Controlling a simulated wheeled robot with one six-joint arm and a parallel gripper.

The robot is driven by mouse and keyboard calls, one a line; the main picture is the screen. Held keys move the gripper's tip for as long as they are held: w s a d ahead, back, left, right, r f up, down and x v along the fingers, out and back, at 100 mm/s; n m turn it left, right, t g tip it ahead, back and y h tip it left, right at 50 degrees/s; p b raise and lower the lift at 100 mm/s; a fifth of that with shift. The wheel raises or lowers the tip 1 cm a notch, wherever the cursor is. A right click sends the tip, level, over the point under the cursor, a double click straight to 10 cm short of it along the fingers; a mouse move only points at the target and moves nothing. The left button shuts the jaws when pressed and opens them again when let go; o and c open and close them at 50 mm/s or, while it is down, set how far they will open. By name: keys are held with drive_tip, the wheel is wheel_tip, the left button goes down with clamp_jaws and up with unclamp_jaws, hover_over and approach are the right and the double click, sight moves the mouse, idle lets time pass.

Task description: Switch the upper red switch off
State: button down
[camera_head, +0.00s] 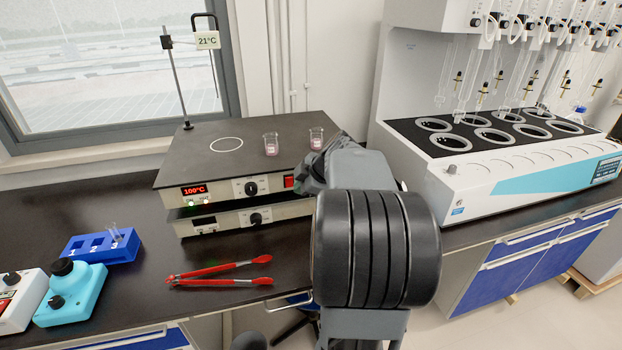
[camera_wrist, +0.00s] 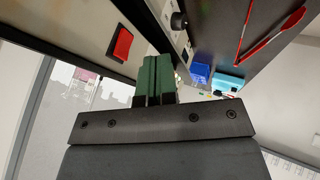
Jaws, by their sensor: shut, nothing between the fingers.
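The upper red switch (camera_head: 289,182) is at the right end of the upper hot plate's front panel, just left of my arm in the head view. That plate's display (camera_head: 194,190) is lit red and reads 100°C. In the wrist view the red switch (camera_wrist: 122,44) lies a little left of my fingertips, with a visible gap in the picture. My gripper (camera_wrist: 154,60) has green fingers closed together, empty. In the head view my arm hides the fingers. The lower hot plate (camera_head: 221,221) has a dark display; its right end is hidden behind my arm.
Two small beakers (camera_head: 271,144) (camera_head: 316,139) stand on the upper plate. Red tongs (camera_head: 222,268) lie on the bench in front. A blue rack (camera_head: 101,246) and a turquoise device (camera_head: 68,292) are at left. A large distiller (camera_head: 520,180) stands to the right.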

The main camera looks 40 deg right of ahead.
sight(289, 182)
drive_tip(key=shift+w+d+f+p, duration=0.2)
drive_tip(key=shift+w+d+p, duration=0.05)
drive_tip(key=shift+w, duration=0.55)
drive_tip(key=shift+w+d+f+p, duration=0.15)
drive_tip(key=shift+w+d+p, duration=0.1)
drive_tip(key=shift+w, duration=0.6)
drive_tip(key=shift+w+d+f+p, duration=0.2)
drive_tip(key=shift+w+d, duration=0.05)
drive_tip(key=shift+w, duration=0.55)
